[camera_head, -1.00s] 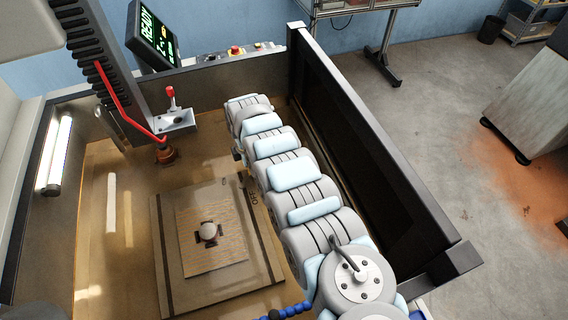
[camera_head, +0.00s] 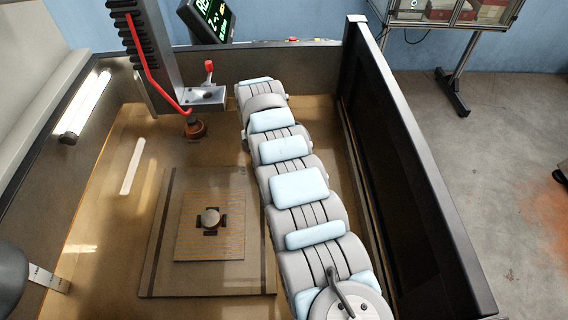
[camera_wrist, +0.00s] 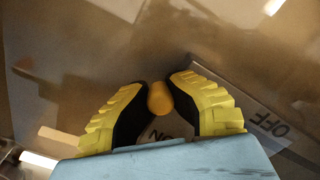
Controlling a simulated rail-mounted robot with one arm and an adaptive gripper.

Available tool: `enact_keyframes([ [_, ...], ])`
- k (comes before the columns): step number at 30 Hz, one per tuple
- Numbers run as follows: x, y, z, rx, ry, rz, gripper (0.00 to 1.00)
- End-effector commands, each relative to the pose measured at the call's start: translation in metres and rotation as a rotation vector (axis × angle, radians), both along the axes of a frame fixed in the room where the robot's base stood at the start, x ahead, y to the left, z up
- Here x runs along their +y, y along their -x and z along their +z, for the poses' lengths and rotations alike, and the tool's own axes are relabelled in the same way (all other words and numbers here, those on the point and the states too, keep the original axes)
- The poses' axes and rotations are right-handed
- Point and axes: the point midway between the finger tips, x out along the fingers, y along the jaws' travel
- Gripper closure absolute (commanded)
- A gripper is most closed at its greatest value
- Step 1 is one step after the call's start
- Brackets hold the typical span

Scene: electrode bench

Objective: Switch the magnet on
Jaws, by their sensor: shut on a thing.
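In the wrist view, my gripper (camera_wrist: 160,92) has yellow ribbed fingers with black pads. It is shut on a rounded orange-yellow knob (camera_wrist: 160,98). A label plate lies under it, with an ON mark (camera_wrist: 158,133) between the fingers and an OFF mark (camera_wrist: 268,122) to the right. In the head view, a flat grey-brown plate (camera_head: 155,265) lies on the tank floor, likely the magnet. On it is a square striped plate (camera_head: 228,247) with a small round grey piece (camera_head: 211,218) at its middle. The knob, the labels and my gripper are hidden in the head view.
A copper-coloured tool tip (camera_head: 195,129) hangs behind the plate, beside a small bracket with a red-topped lever (camera_head: 208,68). The tank's dark right wall (camera_head: 415,185) runs close along my arm. A screen (camera_head: 208,18) stands at the back. The floor left of the plate is clear.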

Motion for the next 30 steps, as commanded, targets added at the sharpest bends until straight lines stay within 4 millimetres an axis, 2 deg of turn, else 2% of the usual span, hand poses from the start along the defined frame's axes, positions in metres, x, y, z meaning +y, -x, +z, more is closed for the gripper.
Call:
enact_keyframes([
  [6, 0.014, 0.0, -0.002, 0.0, 0.0, 0.04, 1.0],
  [17, 0.015, 0.0, -0.002, -0.001, 0.0, 0.043, 1.0],
  [18, 0.015, 0.0, -0.002, -0.001, 0.0, 0.043, 0.73],
  [20, 0.015, 0.0, -0.001, -0.001, 0.0, 0.043, 0.56],
  [21, 0.015, 0.0, -0.001, -0.001, 0.0, 0.043, 0.51],
  [30, 0.015, 0.0, 0.0, -0.001, 0.0, 0.043, 0.51],
])
